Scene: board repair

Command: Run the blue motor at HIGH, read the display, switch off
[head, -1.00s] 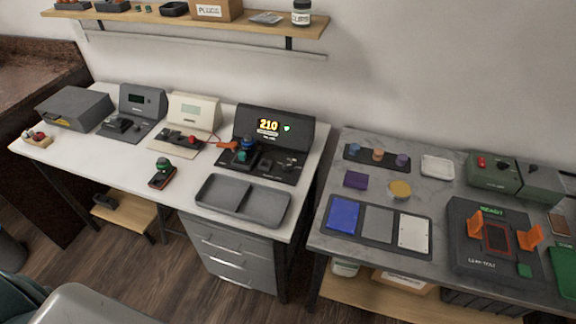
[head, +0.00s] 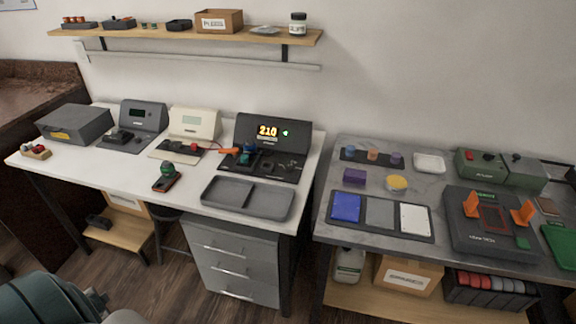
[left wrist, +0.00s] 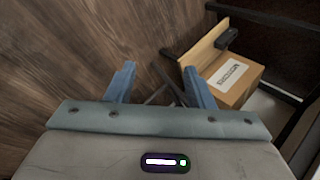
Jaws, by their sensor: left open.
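The dark test station (head: 290,135) stands at the right end of the white bench. Its display (head: 267,132) is lit and reads 210 in yellow, with a small green mark at its right. A small blue-teal part, seemingly the blue motor (head: 244,154), sits on the station's front base beside an orange piece; its exact seating is too small to tell. The switch setting cannot be read. My left gripper (left wrist: 160,80) is open and empty in the left wrist view, pointing down toward the wood floor, away from the station. My right gripper is not in view.
A green-topped part (head: 166,177) stands on the white bench, left of an empty grey tray (head: 247,198). The grey right table (head: 322,228) holds a colored-pad tray and fixture.

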